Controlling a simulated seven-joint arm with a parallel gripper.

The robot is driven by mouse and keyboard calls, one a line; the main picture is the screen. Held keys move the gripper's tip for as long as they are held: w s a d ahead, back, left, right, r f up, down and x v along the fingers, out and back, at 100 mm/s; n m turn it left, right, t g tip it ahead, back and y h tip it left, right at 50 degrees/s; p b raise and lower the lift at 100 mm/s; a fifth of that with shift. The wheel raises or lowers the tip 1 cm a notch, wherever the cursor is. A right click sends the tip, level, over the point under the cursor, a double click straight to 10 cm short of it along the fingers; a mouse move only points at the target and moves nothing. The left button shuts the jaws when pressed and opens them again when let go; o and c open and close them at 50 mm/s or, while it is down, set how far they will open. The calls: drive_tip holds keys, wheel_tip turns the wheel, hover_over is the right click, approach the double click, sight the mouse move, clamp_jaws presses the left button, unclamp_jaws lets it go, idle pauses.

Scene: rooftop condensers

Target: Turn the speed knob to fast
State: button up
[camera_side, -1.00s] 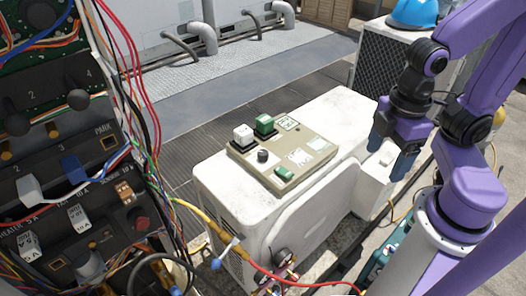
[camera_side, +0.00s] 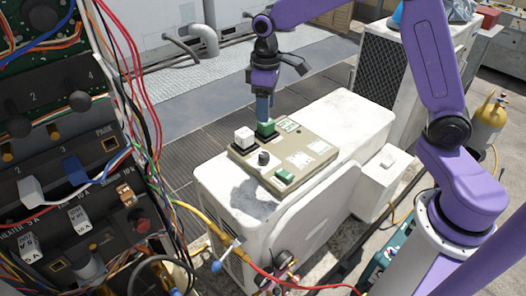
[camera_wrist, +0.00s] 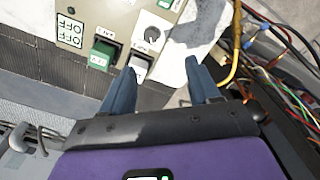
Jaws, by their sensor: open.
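The speed knob appears to be the small dark round knob (camera_side: 263,158) on the beige control panel (camera_side: 315,150) atop the white condenser. In the wrist view the knob (camera_wrist: 158,32) sits on a white plate near the top; its setting is too small to read. A white switch (camera_side: 245,138) and a green switch (camera_side: 266,128) stand behind it on the panel.
A second green part (camera_side: 284,176) sits at the panel's front edge. The condenser top (camera_side: 345,115) is clear to the right. A rack with coloured wires (camera_side: 75,140) stands close on the left. A yellow hose (camera_side: 200,220) runs in front.

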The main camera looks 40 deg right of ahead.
sight(263, 154)
drive_tip(key=f, duration=0.6)
drive_tip(key=w+f, duration=0.1)
drive_tip(key=f, duration=0.5)
drive_tip(key=w+d+f, duration=0.1)
drive_tip(key=f, duration=0.5)
drive_tip(key=shift+w+f, duration=0.1)
drive_tip(key=shift+w, duration=0.1)
drive_tip(key=c, duration=1)
